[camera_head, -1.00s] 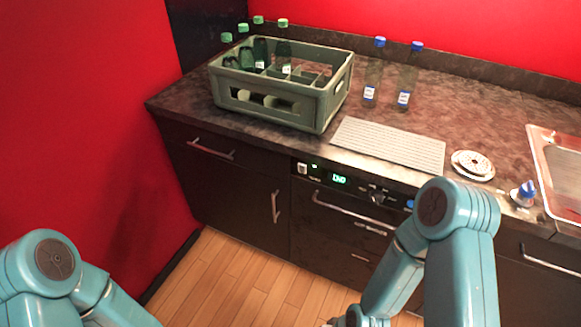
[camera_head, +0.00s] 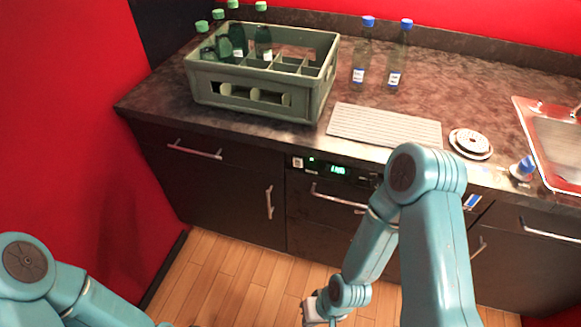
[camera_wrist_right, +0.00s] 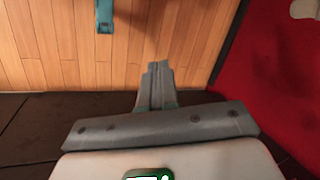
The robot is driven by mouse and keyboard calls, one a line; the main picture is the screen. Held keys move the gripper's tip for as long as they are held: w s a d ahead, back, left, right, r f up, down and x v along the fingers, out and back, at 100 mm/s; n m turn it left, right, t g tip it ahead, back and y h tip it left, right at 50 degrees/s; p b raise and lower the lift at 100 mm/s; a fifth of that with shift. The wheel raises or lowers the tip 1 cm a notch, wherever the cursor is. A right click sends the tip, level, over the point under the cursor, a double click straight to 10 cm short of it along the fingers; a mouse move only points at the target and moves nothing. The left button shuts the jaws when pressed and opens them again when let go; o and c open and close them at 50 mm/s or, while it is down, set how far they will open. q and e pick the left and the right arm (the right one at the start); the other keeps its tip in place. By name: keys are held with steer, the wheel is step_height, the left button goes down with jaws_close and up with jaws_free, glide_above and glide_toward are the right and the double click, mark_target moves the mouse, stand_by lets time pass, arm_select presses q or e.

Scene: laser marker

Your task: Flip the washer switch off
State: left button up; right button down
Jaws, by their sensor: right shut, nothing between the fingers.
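The washer is the dark built-in front (camera_head: 322,210) under the counter. Its control strip has a lit green display (camera_head: 337,169) and a small white switch (camera_head: 297,162) at the strip's left end. Whether the switch is on or off is too small to tell. My right forearm hides the strip's right part. My right gripper (camera_head: 312,308) is low over the floor, in front of and well below the strip, touching nothing. In the right wrist view its fingers (camera_wrist_right: 157,68) are together and empty. My left arm enters at lower left; its gripper is out of frame.
A green bottle crate (camera_head: 255,105), two blue-capped bottles (camera_head: 361,60), a ribbed mat (camera_head: 385,127) and a white disc (camera_head: 470,143) stand on the counter. A sink (camera_head: 555,140) is at right. Handles (camera_head: 269,202) stick out from the cabinets. The wood floor (camera_head: 215,285) is clear.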

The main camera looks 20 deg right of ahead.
steer(key=shift+w+f, duration=0.1)
steer(key=w+n+t+h+b, duration=0.5)
steer(key=w+n+t+b, duration=0.75)
steer(key=w, duration=1.15)
step_height(320, 180, up, 14)
steer(key=a+t+h+b, duration=0.1)
steer(key=t+h+b, duration=0.2)
steer(key=h+b, duration=0.7)
steer(key=shift+w+a+f+n+b, duration=0.2)
steer(key=shift+w+n+b, duration=0.15)
steer(key=shift+b, duration=0.55)
steer(key=shift+t, duration=0.25)
